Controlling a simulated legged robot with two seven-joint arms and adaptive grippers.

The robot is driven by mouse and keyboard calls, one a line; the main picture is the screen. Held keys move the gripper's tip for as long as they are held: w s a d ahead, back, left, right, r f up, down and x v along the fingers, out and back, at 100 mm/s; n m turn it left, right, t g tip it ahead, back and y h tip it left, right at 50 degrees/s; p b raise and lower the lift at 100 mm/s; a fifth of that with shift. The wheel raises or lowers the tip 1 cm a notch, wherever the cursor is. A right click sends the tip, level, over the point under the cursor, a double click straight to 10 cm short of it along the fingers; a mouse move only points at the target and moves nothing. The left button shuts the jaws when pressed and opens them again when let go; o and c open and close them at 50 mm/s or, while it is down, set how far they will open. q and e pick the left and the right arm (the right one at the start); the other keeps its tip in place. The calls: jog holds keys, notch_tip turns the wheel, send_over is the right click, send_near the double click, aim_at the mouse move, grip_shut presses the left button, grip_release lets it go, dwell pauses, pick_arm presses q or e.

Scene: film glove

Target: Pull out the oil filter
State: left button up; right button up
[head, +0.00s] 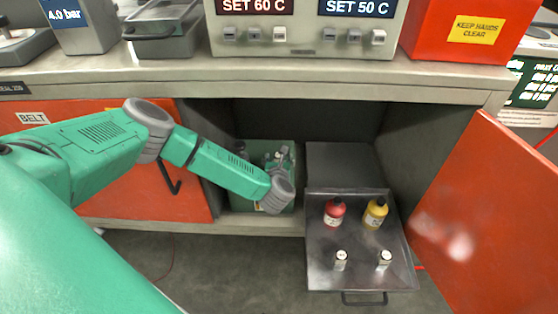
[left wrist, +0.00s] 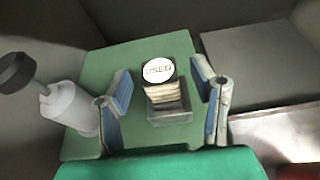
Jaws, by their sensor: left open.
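The oil filter (left wrist: 162,90) is a short pale ribbed cylinder with a dark rim and a white top marked "USED". It stands on a dark square base on a green unit (left wrist: 130,60) inside the cabinet; the head view also shows this green unit (head: 238,190). My left gripper (left wrist: 163,88) is open, with one blue-padded finger on each side of the filter and a visible gap to each. In the head view my left gripper (head: 280,157) is small inside the cabinet, and the filter cannot be made out there. My right gripper is not in view.
A white cylinder with a black-topped stem (left wrist: 65,105) stands left of the fingers. A pulled-out grey drawer (head: 355,275) holds a red bottle (head: 334,213), a yellow bottle (head: 375,214) and two small cans. An open orange door (head: 480,220) is at right; the worktop (head: 300,68) overhangs.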

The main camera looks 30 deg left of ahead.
aim_at(279, 155)
pick_arm(q)
jog(key=shift+w+a+f, duration=0.15)
jog(key=shift+w+a, duration=0.05)
jog(key=shift+w, duration=0.2)
grip_shut()
jog(key=shift+r, duration=0.55)
dwell(0.3)
jog(key=shift+r+p, duration=1.9)
jog(key=shift+r, duration=0.45)
jog(key=shift+r+p, duration=0.9)
jog(key=shift+r, duration=0.6)
